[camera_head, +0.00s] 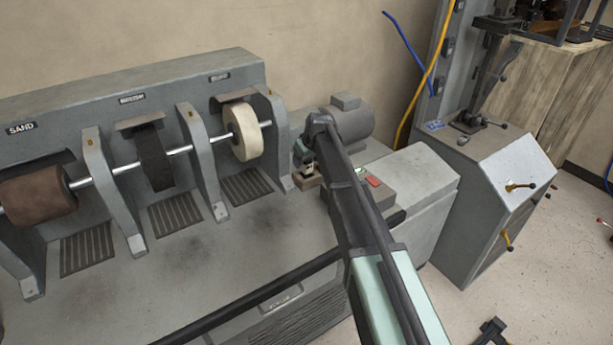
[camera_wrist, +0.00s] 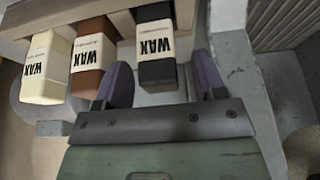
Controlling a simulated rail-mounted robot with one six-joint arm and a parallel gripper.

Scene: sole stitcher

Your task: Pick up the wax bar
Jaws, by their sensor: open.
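Three wax bars labelled WAX sit side by side in a wooden holder (camera_wrist: 112,18) at the top of the wrist view: a white one (camera_wrist: 47,65), a brown one (camera_wrist: 90,60) and a black one (camera_wrist: 156,45). My gripper (camera_wrist: 162,80) is open, with its purple fingers on either side of the black bar's near end. The left finger is between the brown and black bars. I cannot tell whether either finger touches the black bar. In the head view my gripper (camera_head: 306,166) is by the holder, and my arm hides much of that spot.
A grey finishing machine (camera_head: 200,85) with a brown sanding drum (camera_head: 38,195), a black brush (camera_head: 155,160) and a white buffing wheel (camera_head: 244,132) stands left. A motor (camera_head: 352,120) is just behind my gripper. A red button (camera_head: 374,182) is to the right.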

